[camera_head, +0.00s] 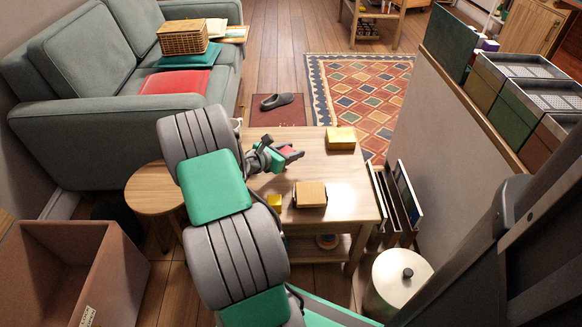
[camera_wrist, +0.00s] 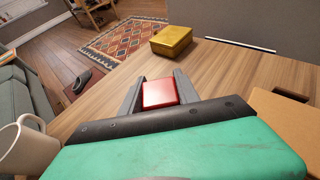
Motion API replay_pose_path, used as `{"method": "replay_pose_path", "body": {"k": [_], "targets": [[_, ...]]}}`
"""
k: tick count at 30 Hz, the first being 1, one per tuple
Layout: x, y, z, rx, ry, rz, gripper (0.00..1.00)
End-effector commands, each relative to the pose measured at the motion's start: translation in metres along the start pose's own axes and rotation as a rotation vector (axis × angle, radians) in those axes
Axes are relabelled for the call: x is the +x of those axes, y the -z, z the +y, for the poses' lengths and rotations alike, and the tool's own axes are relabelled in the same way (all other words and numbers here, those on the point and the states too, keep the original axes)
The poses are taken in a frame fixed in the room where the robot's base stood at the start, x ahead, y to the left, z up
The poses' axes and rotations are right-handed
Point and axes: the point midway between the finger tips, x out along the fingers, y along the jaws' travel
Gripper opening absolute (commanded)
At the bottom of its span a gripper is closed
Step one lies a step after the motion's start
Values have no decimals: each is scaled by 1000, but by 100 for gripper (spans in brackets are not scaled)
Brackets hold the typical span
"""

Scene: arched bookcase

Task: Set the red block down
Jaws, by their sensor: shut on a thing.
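The red block (camera_wrist: 159,93) sits between the two fingers of my gripper (camera_wrist: 158,90) in the wrist view, and the gripper is shut on it. In the head view, my gripper (camera_head: 291,154) is over the wooden table (camera_head: 345,187), with a little red of the block (camera_head: 284,153) showing beside the fingers. The tabletop lies below and around the block in the wrist view. I cannot tell whether the block touches the tabletop.
A yellow box (camera_head: 341,138) stands at the table's back right. A tan box (camera_head: 310,194) and a small yellow block (camera_head: 274,202) are nearer the front. A white mug (camera_wrist: 28,148) is at left in the wrist view. Bare tabletop shows at right.

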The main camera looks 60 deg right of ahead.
Motion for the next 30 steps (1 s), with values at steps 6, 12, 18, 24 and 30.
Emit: {"method": "replay_pose_path", "body": {"k": [6,12,18,24,30], "targets": [[23,17,14,2,0,-2,0],[38,48,16,2,-1,-2,0],[36,44,16,2,-2,-2,0],[37,47,16,2,-2,-2,43],[37,47,16,2,-2,-2,59]]}}
